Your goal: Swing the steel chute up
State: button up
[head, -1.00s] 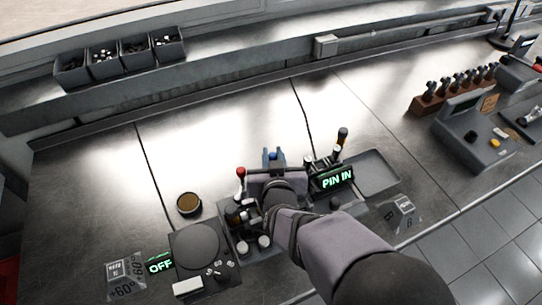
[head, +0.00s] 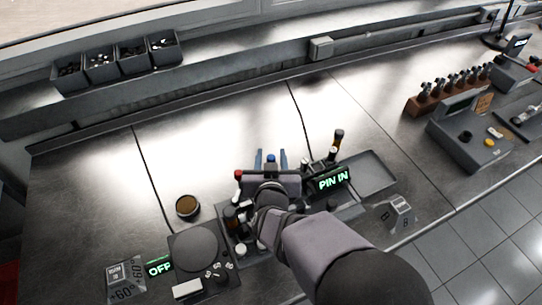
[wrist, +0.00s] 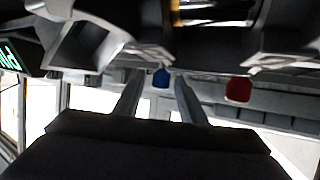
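My gripper (head: 271,153) is open over the middle of the fixture on the bench, its two fingers apart. A blue knob (head: 271,158) shows between the fingers. In the wrist view the blue knob (wrist: 161,78) sits between the fingertips with gaps on both sides. A red knob (head: 239,174) is just left of my gripper, and it also shows in the wrist view (wrist: 238,90). I cannot make out the steel chute for sure; my wrist and arm hide much of the fixture.
A lit "PIN IN" sign (head: 334,180) and a dark-handled lever (head: 338,138) stand to the right, beside an empty tray (head: 385,181). At left are a brown-filled cup (head: 187,206), a round plate (head: 196,248) and an "OFF" sign (head: 159,268).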

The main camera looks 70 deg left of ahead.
jog(key=b+v, duration=0.1)
jog(key=v, duration=0.6)
jog(key=shift+b, duration=0.4)
jog(key=shift+d+r, duration=0.1)
jog(key=shift+r, duration=0.05)
jog(key=shift+w+d+n+g+y+p, duration=0.15)
jog(key=shift+w+n+g+p, duration=0.25)
jog(key=shift+n+g+p, duration=0.35)
jog(key=shift+w+d+n+g+y+p, duration=0.15)
jog(key=shift+w+n+g+p, duration=0.3)
jog(key=shift+n+g, duration=0.5)
jog(key=shift+w+d+n+g+y+p, duration=0.15)
jog(key=shift+w+n+g+p, duration=0.35)
jog(key=shift+g, duration=0.5)
jog(key=shift+s+a, duration=0.1)
jog(key=shift+a, duration=0.15)
jog(key=shift+p+x, duration=1.4)
jog(key=shift+x, duration=2.2)
jog(key=shift+c, duration=0.6)
